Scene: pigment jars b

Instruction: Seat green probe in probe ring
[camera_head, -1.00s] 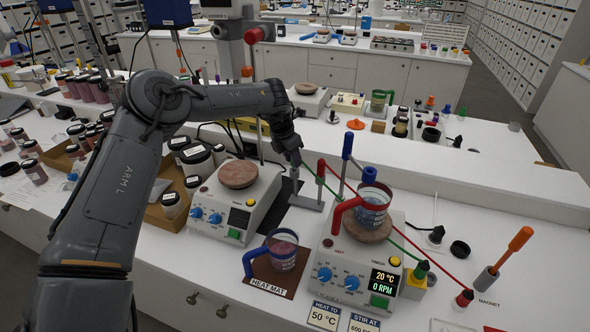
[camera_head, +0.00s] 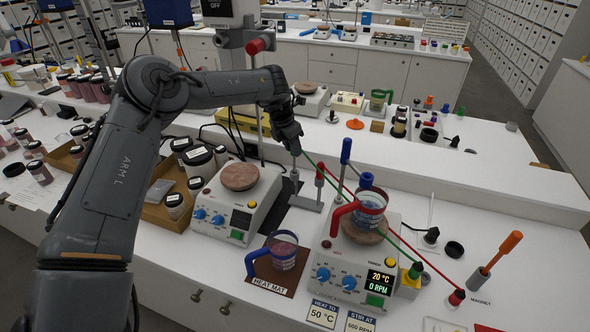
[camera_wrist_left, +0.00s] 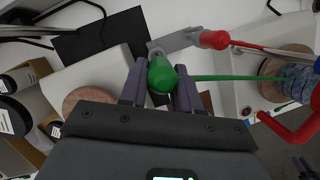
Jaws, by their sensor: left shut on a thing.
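My left gripper (camera_head: 293,150) is shut on the green probe (camera_wrist_left: 160,75), whose rounded green head sits between the fingers in the left wrist view. Its green cable (camera_head: 345,188) runs right, past the front stirrer. The gripper is above the grey holder (camera_head: 306,205), behind and left of the front stirrer; the probe's lower end is hard to make out. The red probe (camera_head: 320,175) stands at that holder's right end. A blue collar (camera_head: 366,179) over the red-handled beaker (camera_head: 370,203) may be the probe ring, but its opening cannot be made out. My right gripper is not in view.
A blue-topped rod (camera_head: 346,150) rises between the holder and the beaker. The front stirrer (camera_head: 352,262) reads 20 °C, 0 RPM. A blue-handled beaker (camera_head: 283,250) stands on the heat mat (camera_head: 268,286). A second stirrer (camera_head: 236,205) is left. Red and green cables cross the right bench.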

